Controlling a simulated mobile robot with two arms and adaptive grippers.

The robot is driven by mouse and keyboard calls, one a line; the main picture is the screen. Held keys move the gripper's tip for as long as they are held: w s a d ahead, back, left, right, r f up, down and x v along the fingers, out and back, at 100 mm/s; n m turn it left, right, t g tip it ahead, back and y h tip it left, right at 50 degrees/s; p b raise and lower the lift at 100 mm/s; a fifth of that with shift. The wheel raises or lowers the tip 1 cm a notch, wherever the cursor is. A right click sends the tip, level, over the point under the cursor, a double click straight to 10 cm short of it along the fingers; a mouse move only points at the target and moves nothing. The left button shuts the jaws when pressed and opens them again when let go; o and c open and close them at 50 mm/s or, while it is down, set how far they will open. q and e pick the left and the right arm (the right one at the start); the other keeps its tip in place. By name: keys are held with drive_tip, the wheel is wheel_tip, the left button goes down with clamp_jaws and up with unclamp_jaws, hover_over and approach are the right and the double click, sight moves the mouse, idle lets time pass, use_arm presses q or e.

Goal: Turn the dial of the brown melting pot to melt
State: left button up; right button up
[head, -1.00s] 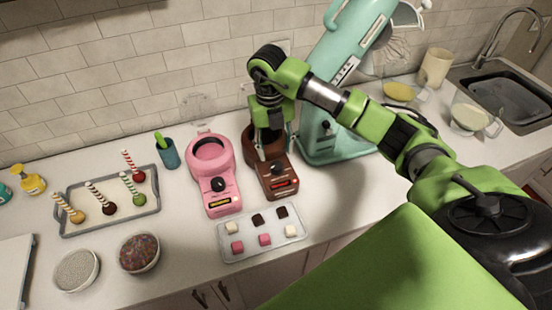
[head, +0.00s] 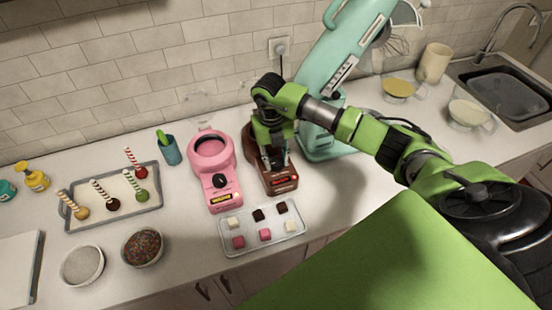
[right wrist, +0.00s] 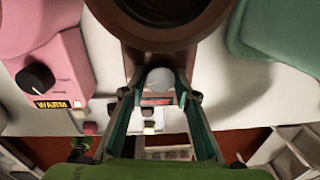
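The brown melting pot (head: 280,184) stands on the counter to the right of the pink one. Its round bowl fills the top of the right wrist view (right wrist: 165,30). My right gripper (head: 278,162) points down at the pot's front and hides its dial in the head view. In the right wrist view the fingertips (right wrist: 160,80) are apart, one on each side of a pale round shape that appears to be the dial. I cannot tell whether they touch it. A small red label (head: 284,180) shows below the dial; its word is unreadable. My left gripper is not in view.
The pink melting pot (head: 222,187) is close on the left, its label reading WARM. A tray of candies (head: 250,244) lies in front. The teal mixer (head: 345,75) stands close behind on the right. A cake-pop tray (head: 83,221) and bowls are further left.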

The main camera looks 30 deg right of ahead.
drive_tip(key=shift+f+n+b, duration=0.1)
drive_tip(key=shift+n+b, duration=0.4)
drive_tip(key=shift+b, duration=0.25)
drive_tip(key=n+b, duration=0.5)
drive_tip(key=b, duration=0.1)
drive_tip(key=shift+f+n, duration=0.1)
drive_tip(key=shift+n, duration=0.2)
drive_tip(key=shift+r+n+t+b, duration=0.2)
drive_tip(key=shift+n+t+b, duration=0.1)
drive_tip(key=shift+n+b, duration=1.3)
drive_tip(key=o, duration=1.1)
drive_tip(key=shift+r, duration=0.1)
drive_tip(key=shift+s, duration=0.1)
